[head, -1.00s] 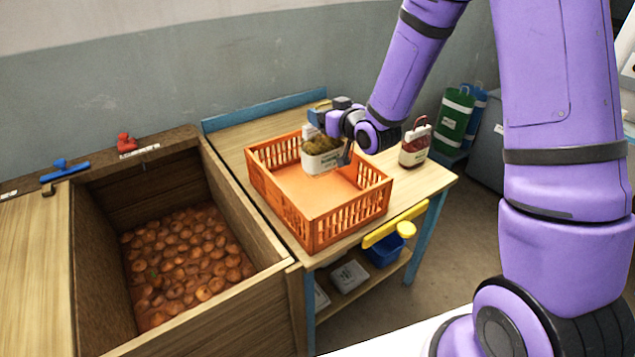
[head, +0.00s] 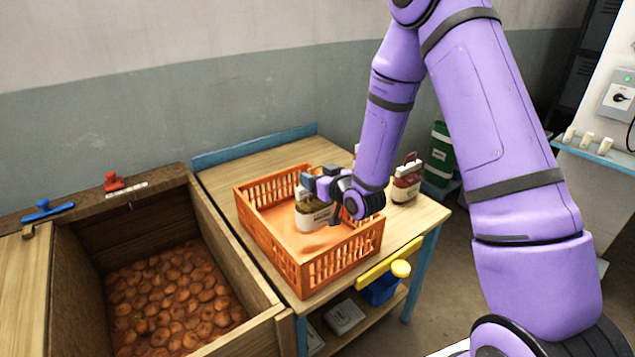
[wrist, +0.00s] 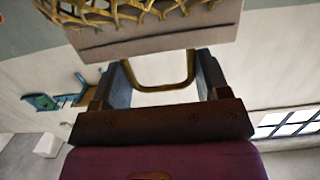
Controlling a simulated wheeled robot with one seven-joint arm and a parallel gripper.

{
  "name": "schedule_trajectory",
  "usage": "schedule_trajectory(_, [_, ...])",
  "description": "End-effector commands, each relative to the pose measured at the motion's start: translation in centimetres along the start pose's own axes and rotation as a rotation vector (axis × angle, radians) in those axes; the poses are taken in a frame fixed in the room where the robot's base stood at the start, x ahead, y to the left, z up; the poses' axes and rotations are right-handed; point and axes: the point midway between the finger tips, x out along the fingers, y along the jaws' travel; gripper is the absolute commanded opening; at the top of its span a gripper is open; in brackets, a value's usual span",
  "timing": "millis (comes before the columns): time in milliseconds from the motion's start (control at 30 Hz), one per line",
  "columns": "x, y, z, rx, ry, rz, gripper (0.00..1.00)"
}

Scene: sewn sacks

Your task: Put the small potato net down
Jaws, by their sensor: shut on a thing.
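The small potato net (head: 313,219), with brown-green contents and a pale label band, hangs upright inside the orange crate (head: 310,277). I cannot tell whether its base touches the crate floor. My gripper (head: 307,184) is above it, shut on its handle. In the wrist view the net's yellow mesh and pale band (wrist: 155,42) are at the top, and its yellowish loop handle (wrist: 160,86) runs between the fingers of my gripper (wrist: 160,72). My arm hides part of the crate's right side.
A red-handled net (head: 406,182) stands on the table (head: 428,212) right of the crate. A deep wooden bin (head: 262,298) of onion-like produce is at left. The crate walls surround the net.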

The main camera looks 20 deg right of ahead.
Motion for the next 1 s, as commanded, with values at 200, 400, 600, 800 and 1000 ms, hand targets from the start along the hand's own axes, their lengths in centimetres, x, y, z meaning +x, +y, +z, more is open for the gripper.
schedule_trajectory(200, [0.3,0.0,1.7,-0.001,0.001,0.000,0.06])
schedule_trajectory(400, [0.3,0.0,1.7,-0.001,0.002,0.000,0.06])
schedule_trajectory(600, [0.3,0.0,2.0,0.000,0.001,0.000,0.06])
schedule_trajectory(800, [0.4,0.0,2.5,0.000,0.002,0.000,0.06])
schedule_trajectory(1000, [0.5,0.0,2.9,0.000,0.002,0.000,0.06])
